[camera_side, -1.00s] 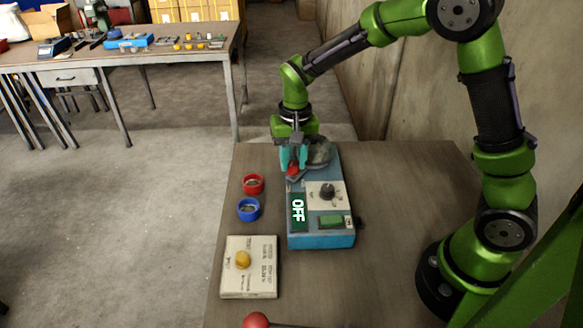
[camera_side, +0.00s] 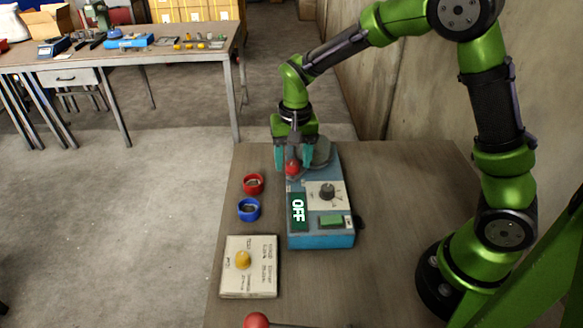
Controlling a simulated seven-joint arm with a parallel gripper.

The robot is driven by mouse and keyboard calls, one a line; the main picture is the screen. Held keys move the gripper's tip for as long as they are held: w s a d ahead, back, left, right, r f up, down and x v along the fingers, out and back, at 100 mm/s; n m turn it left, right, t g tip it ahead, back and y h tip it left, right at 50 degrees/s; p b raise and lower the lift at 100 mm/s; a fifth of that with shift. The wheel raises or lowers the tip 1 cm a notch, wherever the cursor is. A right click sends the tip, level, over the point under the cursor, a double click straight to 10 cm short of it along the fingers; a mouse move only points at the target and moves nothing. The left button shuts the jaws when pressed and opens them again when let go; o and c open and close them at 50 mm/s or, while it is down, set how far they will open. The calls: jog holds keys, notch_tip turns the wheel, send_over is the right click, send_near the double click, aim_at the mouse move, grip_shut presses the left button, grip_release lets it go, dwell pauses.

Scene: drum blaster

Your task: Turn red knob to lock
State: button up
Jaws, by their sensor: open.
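The red knob (camera_side: 292,168) sits at the far left of a blue machine (camera_side: 321,241) on the table. I cannot tell whether a finger touches the knob. The machine has a display reading OFF (camera_side: 298,211), a dark dial (camera_side: 327,191) on a pale panel and a green button (camera_side: 331,221). A grey round part (camera_side: 321,152) behind the knob is partly hidden by my gripper.
A red ring-shaped cup (camera_side: 253,184) and a blue one (camera_side: 249,209) stand left of the machine. A pale box with a yellow button (camera_side: 243,259) lies nearer. A red ball (camera_side: 256,320) shows at the bottom edge.

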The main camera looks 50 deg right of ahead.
aim_at(294, 161)
notch_tip(294, 161, up, 17)
jog(key=shift+s+d, duration=0.2)
jog(key=shift+d, duration=0.05)
dwell(0.4)
jog(key=s+f+n+t+y, duration=0.1)
jog(key=s+n+t, duration=0.2)
jog(key=s, duration=1.4)
jog(key=t, duration=0.4)
jog(key=shift+s+f+y, duration=0.2)
jog(key=shift+f+y, duration=0.1)
jog(key=shift+a, duration=0.1)
